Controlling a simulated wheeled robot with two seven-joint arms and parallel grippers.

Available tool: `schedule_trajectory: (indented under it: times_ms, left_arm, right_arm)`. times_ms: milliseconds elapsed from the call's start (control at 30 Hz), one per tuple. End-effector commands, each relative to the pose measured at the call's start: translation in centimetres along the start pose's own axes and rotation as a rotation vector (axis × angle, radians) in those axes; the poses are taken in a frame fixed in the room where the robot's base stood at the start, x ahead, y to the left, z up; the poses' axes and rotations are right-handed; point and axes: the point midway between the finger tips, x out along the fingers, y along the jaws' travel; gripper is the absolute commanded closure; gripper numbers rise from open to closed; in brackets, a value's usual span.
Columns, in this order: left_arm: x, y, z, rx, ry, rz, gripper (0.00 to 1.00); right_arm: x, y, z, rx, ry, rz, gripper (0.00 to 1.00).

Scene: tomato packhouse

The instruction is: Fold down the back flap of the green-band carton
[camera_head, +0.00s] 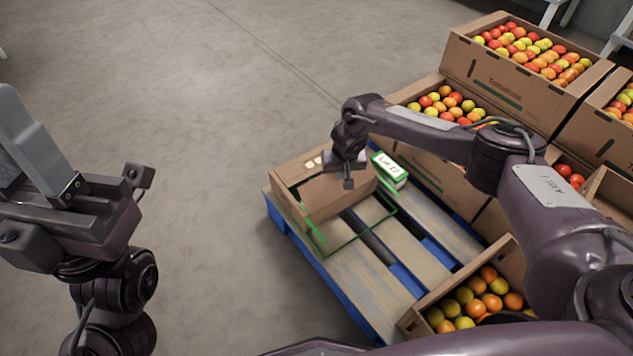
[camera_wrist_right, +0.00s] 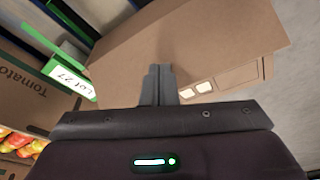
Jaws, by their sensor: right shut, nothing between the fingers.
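Which flap this is, and the carton's inside, I cannot tell. My left gripper (camera_head: 32,135) is at the far left, away from the carton; its finger gap is unclear.
The carton stands on a blue-edged pallet (camera_head: 335,265) with bare slats and a green outline. A green-edged "Lot 27" sign (camera_head: 390,168) is right beside it. Crates of tomatoes (camera_head: 520,92) stand to the right, another (camera_head: 412,318) in front. Floor at left is clear.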

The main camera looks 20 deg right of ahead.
Motion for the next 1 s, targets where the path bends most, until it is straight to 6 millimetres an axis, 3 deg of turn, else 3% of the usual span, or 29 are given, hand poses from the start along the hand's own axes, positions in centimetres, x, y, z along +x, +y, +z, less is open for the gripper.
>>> schedule_trajectory:
  times_ms: [367, 1000]
  left_arm:
    - [-0.9, 0.1, 0.1, 0.000, 0.000, 0.000, 0.74]
    - [-4.2, 0.2, 0.4, 0.000, 0.000, 0.000, 0.74]
  right_arm:
    - [0.3, -0.5, -0.8, 0.000, 0.000, -0.001, 1.00]
    - [2.6, -1.5, -2.3, 0.000, 0.000, 0.000, 1.00]
